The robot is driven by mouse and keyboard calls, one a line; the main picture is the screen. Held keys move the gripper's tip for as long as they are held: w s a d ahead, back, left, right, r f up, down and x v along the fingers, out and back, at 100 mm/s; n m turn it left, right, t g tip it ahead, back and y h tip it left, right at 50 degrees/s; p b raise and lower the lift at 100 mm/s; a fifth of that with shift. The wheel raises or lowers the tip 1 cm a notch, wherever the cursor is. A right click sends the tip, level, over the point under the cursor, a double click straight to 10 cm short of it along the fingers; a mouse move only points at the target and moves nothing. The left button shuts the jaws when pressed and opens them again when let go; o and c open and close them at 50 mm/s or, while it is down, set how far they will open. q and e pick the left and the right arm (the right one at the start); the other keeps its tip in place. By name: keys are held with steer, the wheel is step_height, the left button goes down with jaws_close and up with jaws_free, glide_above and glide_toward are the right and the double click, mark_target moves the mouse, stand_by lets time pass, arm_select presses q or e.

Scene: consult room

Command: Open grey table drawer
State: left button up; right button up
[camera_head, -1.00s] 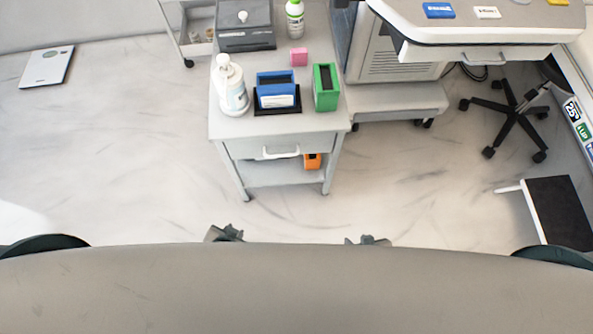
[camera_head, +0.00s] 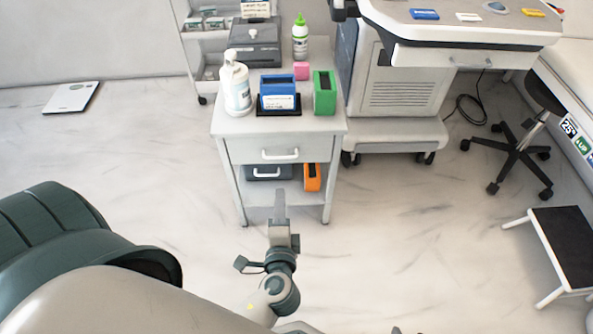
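The grey table (camera_head: 222,131) stands upright in front of me. Its drawer (camera_head: 245,151) is shut flush and has a white bar handle (camera_head: 280,155) across the front. My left gripper (camera_head: 279,205) points toward the table, below the handle in the picture, and overlaps the lower shelf area. It is seen edge-on, so its finger gap is hidden. Nothing shows in it, and it looks clear of the handle. My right gripper is not clearly visible.
A pump bottle (camera_head: 236,88), blue box (camera_head: 278,91) and green box (camera_head: 324,92) stand on the tabletop. An orange item (camera_head: 312,178) is on the lower shelf. A machine (camera_head: 399,80) stands close right; a step stool (camera_head: 567,240) is farther right.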

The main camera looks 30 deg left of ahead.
arm_select(q)
steer(key=shift+w+a, duration=0.1)
glide_toward(281, 161)
steer(key=w+a+r, duration=0.1)
steer(key=w+r, duration=0.1)
steer(key=w+a+r, duration=0.1)
steer(key=w+r, duration=0.1)
steer(key=shift+a+b, duration=0.25)
steer(key=shift+b, duration=0.1)
stand_by(0.4)
steer(key=shift+c, duration=0.6)
jaws_close()
stand_by(0.8)
